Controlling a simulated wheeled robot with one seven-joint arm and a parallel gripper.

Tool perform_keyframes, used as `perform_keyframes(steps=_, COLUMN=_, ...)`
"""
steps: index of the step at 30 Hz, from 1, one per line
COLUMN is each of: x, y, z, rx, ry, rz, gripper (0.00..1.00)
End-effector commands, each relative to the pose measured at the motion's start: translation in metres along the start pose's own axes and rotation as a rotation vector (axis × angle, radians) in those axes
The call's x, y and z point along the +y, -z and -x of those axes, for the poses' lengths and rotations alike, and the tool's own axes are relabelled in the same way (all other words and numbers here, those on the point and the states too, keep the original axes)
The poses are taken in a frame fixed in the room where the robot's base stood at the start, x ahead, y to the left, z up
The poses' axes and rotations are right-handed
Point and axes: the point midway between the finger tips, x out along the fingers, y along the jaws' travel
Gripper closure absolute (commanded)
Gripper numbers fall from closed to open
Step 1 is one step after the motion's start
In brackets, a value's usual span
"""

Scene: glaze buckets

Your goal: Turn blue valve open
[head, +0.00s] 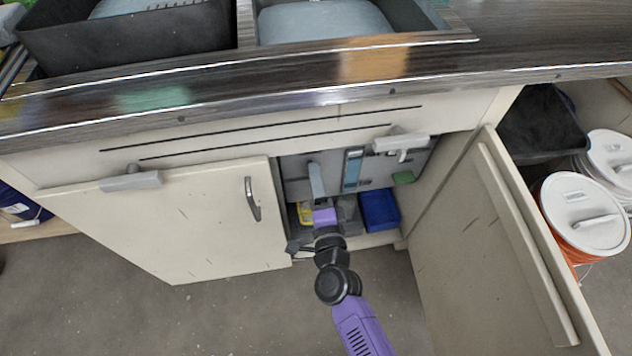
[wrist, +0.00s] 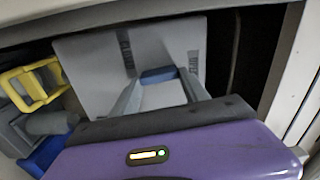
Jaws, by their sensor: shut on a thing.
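A small blue piece (wrist: 158,75), which I take to be the blue valve's handle, shows between the fingertips in the wrist view, in front of a pale grey panel (wrist: 95,70) with dark lettering. My gripper (head: 315,170) reaches into the open cabinet under the counter. In the wrist view my gripper (wrist: 160,82) has both fingers converging on the blue piece and is shut on it. The valve's body is not visible, and I cannot read its turn position. In the head view the valve cannot be told apart from the fingers.
A blue bin (head: 379,210) and a yellow item (wrist: 35,85) sit inside the cabinet. The left door (head: 160,225) is shut; the right door (head: 500,250) stands open. White-lidded buckets (head: 583,215) are at right.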

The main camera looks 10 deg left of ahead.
Motion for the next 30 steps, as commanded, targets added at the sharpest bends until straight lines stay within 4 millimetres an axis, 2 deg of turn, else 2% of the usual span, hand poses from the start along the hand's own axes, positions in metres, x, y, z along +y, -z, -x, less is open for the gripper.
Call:
perform_keyframes(steps=9, x=0.0018, y=0.0004, z=0.0007, rx=0.001, ry=-0.002, rz=-0.100, gripper=0.88)
perform_keyframes(steps=24, x=0.0019, y=0.0003, z=0.0007, rx=0.001, ry=-0.002, rz=-0.117, gripper=0.88)
perform_keyframes(steps=25, x=0.0019, y=0.0003, z=0.0007, rx=0.001, ry=-0.002, rz=-0.117, gripper=0.41)
perform_keyframes(steps=27, x=0.0018, y=0.0003, z=0.0007, rx=0.001, ry=-0.002, rz=-0.116, gripper=0.28)
perform_keyframes(steps=30, x=0.0015, y=0.0002, z=0.0005, rx=0.000, ry=-0.002, rz=-0.115, gripper=0.25)
